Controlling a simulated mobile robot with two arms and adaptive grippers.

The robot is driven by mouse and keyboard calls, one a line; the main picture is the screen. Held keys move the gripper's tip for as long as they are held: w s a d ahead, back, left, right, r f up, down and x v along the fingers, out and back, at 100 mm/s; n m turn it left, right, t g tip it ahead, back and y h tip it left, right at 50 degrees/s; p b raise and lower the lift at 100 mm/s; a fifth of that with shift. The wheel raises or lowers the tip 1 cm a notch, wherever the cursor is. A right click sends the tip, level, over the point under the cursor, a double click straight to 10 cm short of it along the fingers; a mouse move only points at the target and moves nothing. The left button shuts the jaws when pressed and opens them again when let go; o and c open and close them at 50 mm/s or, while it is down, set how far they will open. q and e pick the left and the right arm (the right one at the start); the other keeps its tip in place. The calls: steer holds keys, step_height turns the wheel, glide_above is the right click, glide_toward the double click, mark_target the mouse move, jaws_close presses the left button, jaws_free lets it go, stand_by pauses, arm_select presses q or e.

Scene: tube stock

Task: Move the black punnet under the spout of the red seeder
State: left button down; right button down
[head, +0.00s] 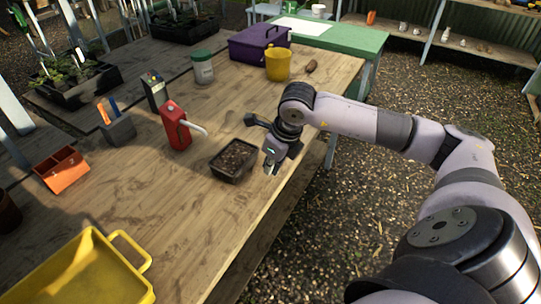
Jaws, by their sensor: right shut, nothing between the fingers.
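The black punnet (234,160) sits on the wooden table, filled with something dark and brown like soil. The red seeder (174,126) stands upright to its left. The seeder's pale spout (195,128) points right and slightly down towards the punnet; the punnet lies beyond the spout's tip, to the right and nearer me. My right gripper (271,170) is shut and empty, just right of the punnet, with its fingers pointing down near the table's right edge. I cannot tell whether it touches the punnet. My left gripper is not in view.
A yellow tray (84,273) lies at the front left. An orange box (62,170) and a dark holder (118,132) stand left of the seeder. A jar (203,68), purple box (258,42) and yellow pot (278,66) stand behind. The table is clear in front of the punnet.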

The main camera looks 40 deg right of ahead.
mark_target(235, 162)
steer(key=x, duration=0.4)
steer(key=shift+a, duration=0.15)
steer(key=w, duration=0.1)
steer(key=w+a+p, duration=0.1)
steer(key=w, duration=0.1)
steer(key=shift+w, duration=0.1)
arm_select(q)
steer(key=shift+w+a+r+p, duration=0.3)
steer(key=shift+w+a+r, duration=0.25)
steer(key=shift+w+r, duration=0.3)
arm_select(e)
steer(key=shift+w, duration=0.35)
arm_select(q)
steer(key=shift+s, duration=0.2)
